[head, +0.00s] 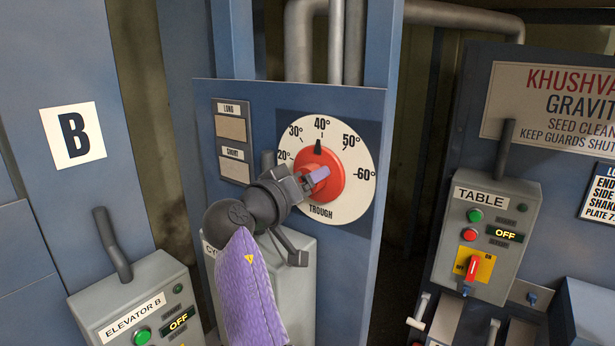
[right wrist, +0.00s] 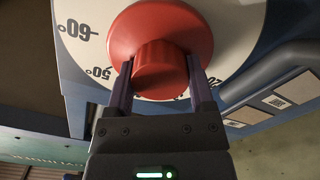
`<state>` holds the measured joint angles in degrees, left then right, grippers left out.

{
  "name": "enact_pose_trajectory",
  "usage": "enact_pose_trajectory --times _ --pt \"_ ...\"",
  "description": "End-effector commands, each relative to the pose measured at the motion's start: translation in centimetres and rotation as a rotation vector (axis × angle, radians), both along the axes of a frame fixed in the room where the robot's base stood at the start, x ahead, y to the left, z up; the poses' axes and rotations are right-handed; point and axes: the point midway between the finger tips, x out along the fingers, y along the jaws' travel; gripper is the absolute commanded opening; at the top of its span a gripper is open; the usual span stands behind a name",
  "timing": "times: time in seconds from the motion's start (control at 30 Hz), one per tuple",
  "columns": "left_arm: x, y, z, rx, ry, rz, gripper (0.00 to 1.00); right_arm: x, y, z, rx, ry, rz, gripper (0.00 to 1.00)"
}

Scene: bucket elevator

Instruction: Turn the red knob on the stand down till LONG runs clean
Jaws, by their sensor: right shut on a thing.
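The red knob (head: 333,186) sits on a white round dial marked 20° to 60° with TROUGH below it (head: 358,204), on the blue stand. Its black pointer (head: 318,147) stands at about 40°. My right gripper (head: 316,178) is shut on the knob's raised grip; in the right wrist view its two fingers lie on either side of the red knob (right wrist: 160,65). The LONG window (head: 231,129) at the dial's upper left shows a plain tan surface. The SHORT window (head: 234,170) below it looks similar. My left gripper is out of view.
A grey ELEVATOR B box (head: 150,290) with a lever stands at lower left. A grey TABLE box (head: 475,262) with buttons and a red switch is at right. Another grey box (head: 302,262) lies behind my right arm, below the dial. Pipes (head: 299,45) rise behind the stand.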

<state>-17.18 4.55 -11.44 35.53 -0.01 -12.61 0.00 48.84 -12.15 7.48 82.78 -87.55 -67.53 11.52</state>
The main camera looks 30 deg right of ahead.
Motion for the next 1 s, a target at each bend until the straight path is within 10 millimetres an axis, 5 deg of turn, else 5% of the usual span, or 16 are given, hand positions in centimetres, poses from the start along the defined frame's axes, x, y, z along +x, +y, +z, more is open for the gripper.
enact_pose_trajectory --times 0.7,0.73,0.87,1.0 --pt "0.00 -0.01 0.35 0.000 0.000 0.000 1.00 0.05 0.07 0.11 -0.030 0.064 0.004 0.10" --pt "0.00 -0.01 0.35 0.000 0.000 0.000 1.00 0.05 0.07 0.11 -0.030 0.064 0.004 0.75" --pt "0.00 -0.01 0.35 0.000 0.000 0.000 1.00 0.04 0.06 0.08 -0.029 0.065 0.002 1.00" --pt "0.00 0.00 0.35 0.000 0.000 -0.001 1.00 0.02 0.03 0.05 -0.029 0.065 0.001 1.00"
